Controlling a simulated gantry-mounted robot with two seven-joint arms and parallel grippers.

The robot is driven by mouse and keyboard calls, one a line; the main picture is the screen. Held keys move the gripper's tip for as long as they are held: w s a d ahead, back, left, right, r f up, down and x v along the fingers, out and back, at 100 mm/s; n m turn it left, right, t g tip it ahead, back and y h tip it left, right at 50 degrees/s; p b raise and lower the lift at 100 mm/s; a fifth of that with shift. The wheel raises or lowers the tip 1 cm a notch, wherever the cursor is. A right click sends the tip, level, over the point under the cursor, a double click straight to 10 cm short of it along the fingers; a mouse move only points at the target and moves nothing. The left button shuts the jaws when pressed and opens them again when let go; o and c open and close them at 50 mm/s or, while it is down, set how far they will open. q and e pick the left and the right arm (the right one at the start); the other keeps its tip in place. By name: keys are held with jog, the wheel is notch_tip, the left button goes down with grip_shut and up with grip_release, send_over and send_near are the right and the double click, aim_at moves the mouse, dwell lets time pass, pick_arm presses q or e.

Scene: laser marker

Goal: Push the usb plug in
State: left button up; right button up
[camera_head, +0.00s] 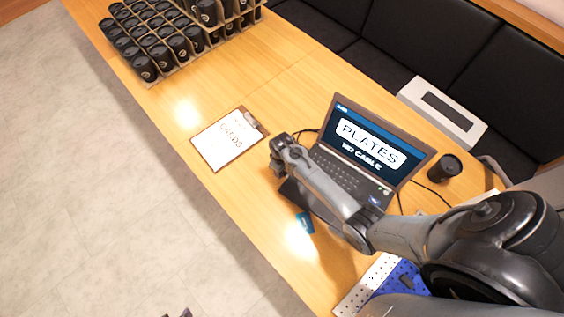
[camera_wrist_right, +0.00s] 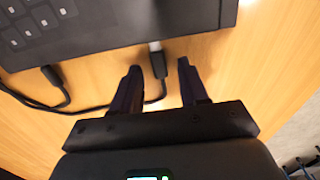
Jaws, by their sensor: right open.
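The laptop (camera_head: 345,175) is open on the wooden table, its screen reading "PLATES NO CABLE". Its dark edge (camera_wrist_right: 110,25) fills the top of the right wrist view. The black usb plug (camera_wrist_right: 158,66) lies at this edge, with a light metal end (camera_wrist_right: 155,46) showing between its body and the laptop. My right gripper (camera_wrist_right: 160,68) is open, a finger on each side of the plug, with gaps to both. In the head view my right gripper (camera_head: 284,146) is at the laptop's left side and hides the plug. A small dark piece at the bottom edge may be my left gripper (camera_head: 180,313).
A black cable (camera_wrist_right: 100,106) runs from the plug, and another plug (camera_wrist_right: 54,76) is at the laptop edge to its left. A clipboard (camera_head: 228,138), a black cup (camera_head: 445,168) and a white box (camera_head: 443,112) stand around. Racked cups (camera_head: 145,68) fill the far left.

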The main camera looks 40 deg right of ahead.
jog(key=shift+f, duration=0.2)
grip_shut()
jog(key=shift+s+d+r+p, duration=0.1)
jog(key=shift+s+r+p, duration=0.3)
jog(key=shift+p, duration=0.65)
jog(key=shift+s+f, duration=0.25)
jog(key=shift+s, duration=0.05)
jog(key=shift+f, duration=0.15)
jog(key=shift+c, duration=1.5)
grip_release()
jog(key=o, duration=0.3)
jog(key=shift+d, duration=0.15)
